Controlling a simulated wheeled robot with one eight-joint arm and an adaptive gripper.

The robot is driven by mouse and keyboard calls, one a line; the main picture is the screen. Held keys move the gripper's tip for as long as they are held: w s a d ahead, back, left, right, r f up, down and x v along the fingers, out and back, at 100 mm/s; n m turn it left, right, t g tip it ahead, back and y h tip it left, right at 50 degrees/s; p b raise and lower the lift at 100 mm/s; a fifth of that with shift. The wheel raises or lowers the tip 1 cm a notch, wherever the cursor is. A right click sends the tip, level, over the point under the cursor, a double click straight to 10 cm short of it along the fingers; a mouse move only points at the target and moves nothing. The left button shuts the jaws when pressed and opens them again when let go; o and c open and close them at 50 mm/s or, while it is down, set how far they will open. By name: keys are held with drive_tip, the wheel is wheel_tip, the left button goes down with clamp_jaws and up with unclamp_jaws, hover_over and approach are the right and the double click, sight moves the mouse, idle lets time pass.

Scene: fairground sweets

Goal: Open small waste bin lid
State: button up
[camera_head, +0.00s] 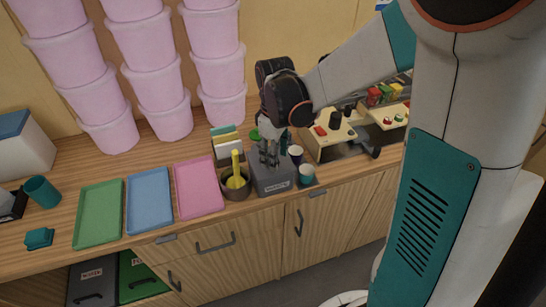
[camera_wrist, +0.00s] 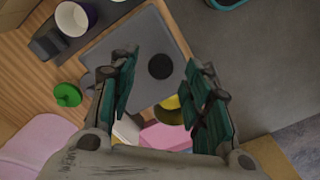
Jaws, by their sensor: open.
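The small waste bin (camera_head: 274,186) is a grey box with a pale label on its front. It stands on the wooden counter near the front edge. In the wrist view its flat grey lid (camera_wrist: 143,50) has a dark round spot and looks shut. My gripper (camera_head: 269,158) points down just above the bin and hides much of its top. In the wrist view my open gripper (camera_wrist: 165,85) has its two teal-padded fingers apart, with the lid showing between and beyond them. Nothing is held. I cannot tell whether a finger touches the lid.
A brown pot (camera_head: 236,187) with a yellow-handled tool stands close left of the bin. A dark blue cup (camera_head: 295,154) and a teal cup (camera_head: 307,174) stand close right. Pink, blue and green trays lie further left. Stacked pink tubs (camera_head: 165,118) stand behind.

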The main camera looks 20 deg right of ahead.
drive_tip(key=shift+f, duration=0.85)
drive_tip(key=shift+c, duration=0.4)
clamp_jaws()
drive_tip(key=shift+r, duration=0.1)
